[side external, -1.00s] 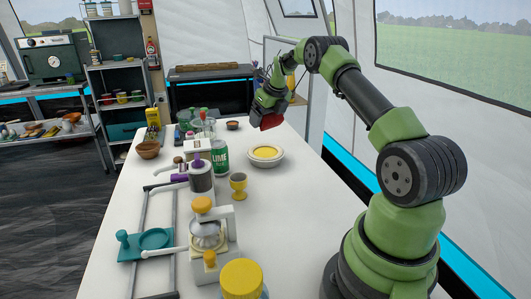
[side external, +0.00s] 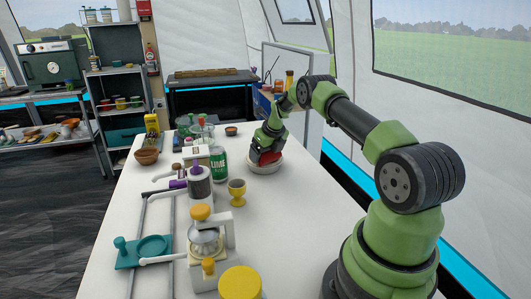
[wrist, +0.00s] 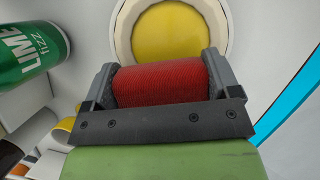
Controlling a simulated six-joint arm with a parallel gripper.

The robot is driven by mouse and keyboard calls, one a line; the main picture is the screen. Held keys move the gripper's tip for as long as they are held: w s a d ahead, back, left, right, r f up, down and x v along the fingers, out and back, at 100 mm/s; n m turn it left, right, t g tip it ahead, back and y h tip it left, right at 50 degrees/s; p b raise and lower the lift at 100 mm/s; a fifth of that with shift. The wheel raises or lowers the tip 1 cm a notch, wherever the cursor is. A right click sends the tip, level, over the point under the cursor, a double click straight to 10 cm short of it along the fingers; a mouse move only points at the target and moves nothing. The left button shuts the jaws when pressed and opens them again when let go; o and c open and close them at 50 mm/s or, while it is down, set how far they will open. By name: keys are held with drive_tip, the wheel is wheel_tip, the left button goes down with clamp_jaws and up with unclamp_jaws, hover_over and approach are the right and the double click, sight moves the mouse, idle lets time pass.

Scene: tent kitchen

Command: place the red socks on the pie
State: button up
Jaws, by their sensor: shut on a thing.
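The red socks (wrist: 162,82) are a rolled, ribbed red bundle held crosswise between the two fingers of my gripper (wrist: 158,84). In the side view, my gripper (side external: 266,158) points down over the pie, and the red socks (side external: 270,156) show at its end. The pie (wrist: 174,32) has a yellow top and a pale rim, and it lies just beyond the socks in the wrist view. In the side view my gripper and the socks hide most of the pie; its pale dish (side external: 264,169) shows below them. I cannot tell whether the socks touch the pie.
A green lime can (side external: 218,163) stands close left of the pie, also in the wrist view (wrist: 28,48). A yellow goblet (side external: 237,192) stands nearer the camera. The white table (side external: 290,205) is clear to the right.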

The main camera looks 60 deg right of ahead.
drive_tip(key=shift+f, duration=0.1)
drive_tip(key=o, duration=0.8)
drive_tip(key=shift+c, duration=0.2)
drive_tip(key=v, duration=1.2)
drive_tip(key=a+r+n+t, duration=0.1)
drive_tip(key=a+r+n, duration=0.9)
drive_tip(key=a+r, duration=0.15)
drive_tip(key=s+a+r+n+t+y, duration=0.1)
drive_tip(key=s+a+r+n, duration=0.2)
drive_tip(key=s+a+n, duration=0.35)
drive_tip(key=s+a+r+n+t+y, duration=0.1)
drive_tip(key=s+a+r+n, duration=0.2)
drive_tip(key=a+n, duration=0.6)
drive_tip(key=s+a+f+n+y, duration=0.1)
drive_tip(key=s+a+n, duration=0.5)
drive_tip(key=s+n, duration=0.4)
drive_tip(key=shift+f+n+y, duration=0.3)
drive_tip(key=shift+n+y, duration=0.1)
drive_tip(key=shift+n, duration=0.05)
drive_tip(key=shift+s, duration=0.1)
